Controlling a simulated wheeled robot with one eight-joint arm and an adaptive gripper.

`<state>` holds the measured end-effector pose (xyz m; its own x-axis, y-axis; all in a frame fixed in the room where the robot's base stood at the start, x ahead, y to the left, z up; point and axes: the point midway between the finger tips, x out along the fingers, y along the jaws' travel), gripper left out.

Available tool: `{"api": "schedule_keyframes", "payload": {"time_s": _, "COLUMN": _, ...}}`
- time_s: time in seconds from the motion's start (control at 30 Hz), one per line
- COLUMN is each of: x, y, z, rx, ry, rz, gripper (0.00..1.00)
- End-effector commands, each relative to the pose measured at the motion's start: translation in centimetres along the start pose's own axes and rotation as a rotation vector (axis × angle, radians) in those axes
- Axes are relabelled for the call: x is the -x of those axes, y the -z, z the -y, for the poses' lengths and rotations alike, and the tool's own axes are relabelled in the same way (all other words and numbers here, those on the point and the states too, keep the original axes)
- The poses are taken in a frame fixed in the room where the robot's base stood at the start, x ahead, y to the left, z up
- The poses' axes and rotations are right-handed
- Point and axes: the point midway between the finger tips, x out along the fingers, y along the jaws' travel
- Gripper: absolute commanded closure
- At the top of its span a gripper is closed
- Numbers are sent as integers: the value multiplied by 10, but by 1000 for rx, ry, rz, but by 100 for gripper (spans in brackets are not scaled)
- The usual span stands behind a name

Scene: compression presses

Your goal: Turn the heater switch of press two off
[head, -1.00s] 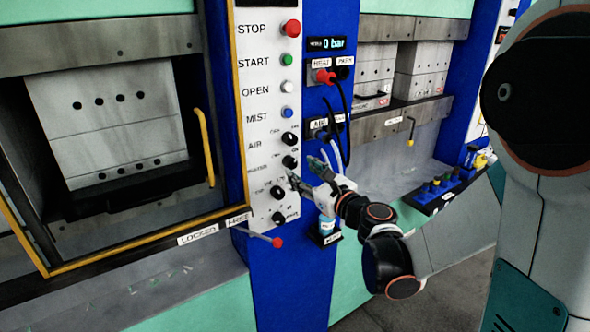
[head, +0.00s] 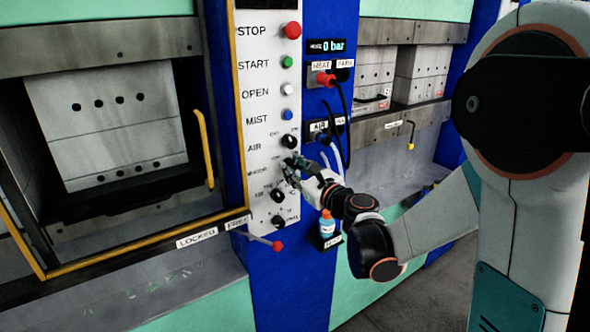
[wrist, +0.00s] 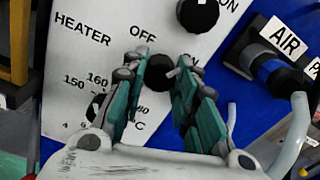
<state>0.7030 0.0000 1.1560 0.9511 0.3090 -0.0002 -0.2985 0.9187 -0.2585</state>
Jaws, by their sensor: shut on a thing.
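In the head view my gripper (head: 290,168) reaches the panel from the right, at the HEATER row, and largely hides the knob. No press number is readable.
The AIR knob (head: 288,141) sits just above and the temperature dial (head: 277,195) just below. An air hose plug (wrist: 275,75) is right of the panel. A blue bottle (head: 326,224) stands in a holder below my wrist. A red-tipped lever (head: 277,245) sticks out lower left.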

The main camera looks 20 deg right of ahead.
Motion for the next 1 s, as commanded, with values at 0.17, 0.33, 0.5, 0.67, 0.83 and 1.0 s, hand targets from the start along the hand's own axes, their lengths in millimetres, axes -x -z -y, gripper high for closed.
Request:
{"api": "schedule_keyframes", "payload": {"time_s": 0.17, "x": 0, "y": 0, "z": 0, "rx": 9, "ry": 0, "rz": 0, "gripper": 97}}
{"api": "schedule_keyframes", "payload": {"time_s": 0.33, "x": 0, "y": 0, "z": 0, "rx": 58, "ry": 0, "rz": 0, "gripper": 97}}
{"api": "schedule_keyframes", "payload": {"time_s": 0.5, "x": 0, "y": 0, "z": 0, "rx": 160, "ry": 0, "rz": 0, "gripper": 97}}
{"api": "schedule_keyframes", "payload": {"time_s": 0.67, "x": 0, "y": 0, "z": 0, "rx": 298, "ry": 0, "rz": 0, "gripper": 97}}
{"api": "schedule_keyframes", "payload": {"time_s": 0.83, "x": 0, "y": 0, "z": -1, "rx": 460, "ry": 0, "rz": 0, "gripper": 97}}
{"api": "schedule_keyframes", "payload": {"time_s": 1.0, "x": 0, "y": 0, "z": -1, "rx": 620, "ry": 0, "rz": 0, "gripper": 97}}
